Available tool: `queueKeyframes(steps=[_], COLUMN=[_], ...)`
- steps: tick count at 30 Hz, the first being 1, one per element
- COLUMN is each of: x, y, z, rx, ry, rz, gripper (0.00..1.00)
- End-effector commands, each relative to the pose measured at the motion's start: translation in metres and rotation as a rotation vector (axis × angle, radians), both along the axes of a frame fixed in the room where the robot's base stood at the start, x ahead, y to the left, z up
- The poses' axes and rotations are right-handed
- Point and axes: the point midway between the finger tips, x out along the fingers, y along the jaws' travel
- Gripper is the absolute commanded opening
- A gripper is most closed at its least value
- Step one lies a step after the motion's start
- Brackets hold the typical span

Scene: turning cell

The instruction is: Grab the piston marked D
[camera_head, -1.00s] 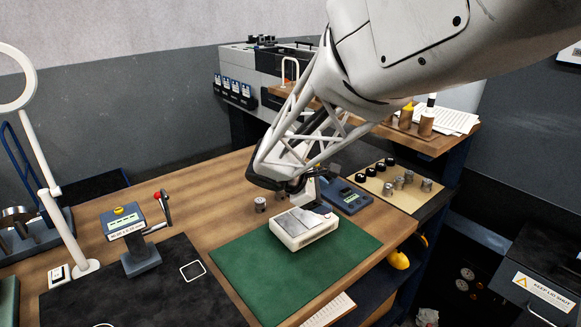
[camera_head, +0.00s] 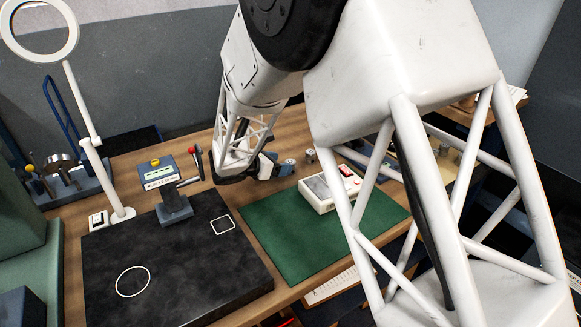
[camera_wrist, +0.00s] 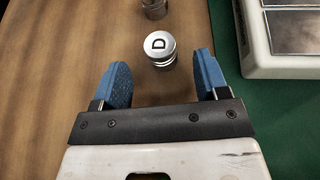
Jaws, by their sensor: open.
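The piston marked D (camera_wrist: 158,46) stands upright on the wooden bench in the wrist view, its pale round top showing a black D. My gripper (camera_wrist: 161,62) is open, with its two blue fingers apart on the near left and near right of this piston. The piston is at the gap between the fingertips and looks ungripped. In the head view my gripper (camera_head: 277,166) is low over the bench beside a small grey piston (camera_head: 290,161), partly hidden by the fingers. A second piston (camera_wrist: 154,8) stands just beyond, cut by the frame's top edge.
A white boxy device (camera_wrist: 247,42) lies to the right on a green mat (camera_head: 280,245). Bare wood lies left of the piston.

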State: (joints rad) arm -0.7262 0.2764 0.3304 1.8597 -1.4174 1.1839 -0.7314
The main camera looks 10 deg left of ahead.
Motion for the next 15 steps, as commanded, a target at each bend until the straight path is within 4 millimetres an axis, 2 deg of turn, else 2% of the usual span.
queueKeyframes(steps=[15], x=[0.0034], y=[-0.0028], z=[-0.0026], rx=[-0.002], ry=[0.000], rz=[-0.001], gripper=[0.68])
